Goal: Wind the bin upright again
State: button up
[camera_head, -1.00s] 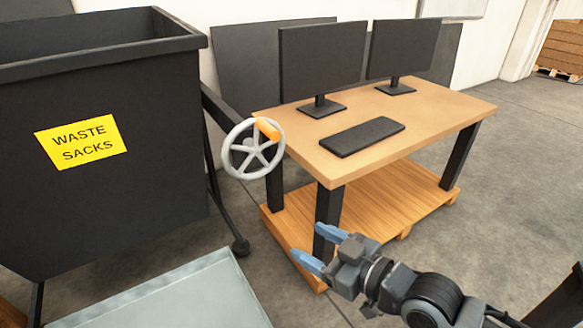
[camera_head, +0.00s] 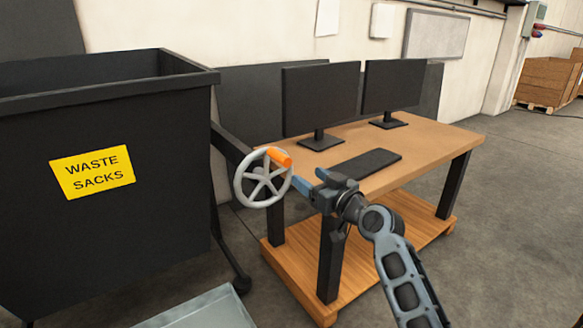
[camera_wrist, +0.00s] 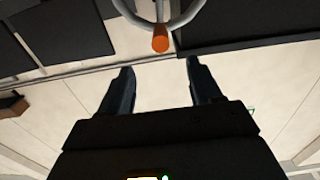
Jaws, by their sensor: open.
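The black bin (camera_head: 130,240) with a yellow "WASTE SACKS" label stands at the left in the head view, and its rim looks close to level. A grey spoked handwheel (camera_head: 262,190) is on the bin's right side, with an orange handle (camera_head: 280,156) at its upper right. My gripper (camera_head: 302,178) is open and empty, just right of the wheel, its blue fingers pointing left towards it. In the wrist view the orange handle (camera_wrist: 161,39) shows ahead of and between my open fingertips, apart from them. Part of the wheel (camera_wrist: 175,22) shows at the top edge.
A wooden desk (camera_head: 440,138) with two monitors (camera_head: 320,98) and a black keyboard (camera_head: 367,160) stands right behind my gripper. A pale metal surface (camera_head: 205,310) is at the lower front. Open floor (camera_head: 530,200) lies to the right.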

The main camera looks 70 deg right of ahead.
aim_at(288, 164)
jog(key=b+x, duration=0.1)
jog(key=x, duration=1)
jog(key=shift+a+f, duration=0.1)
jog(key=shift+b+x, duration=0.5)
jog(key=shift+x, duration=0.9)
jog(key=shift+c, duration=0.2)
grip_shut()
dwell(0.5)
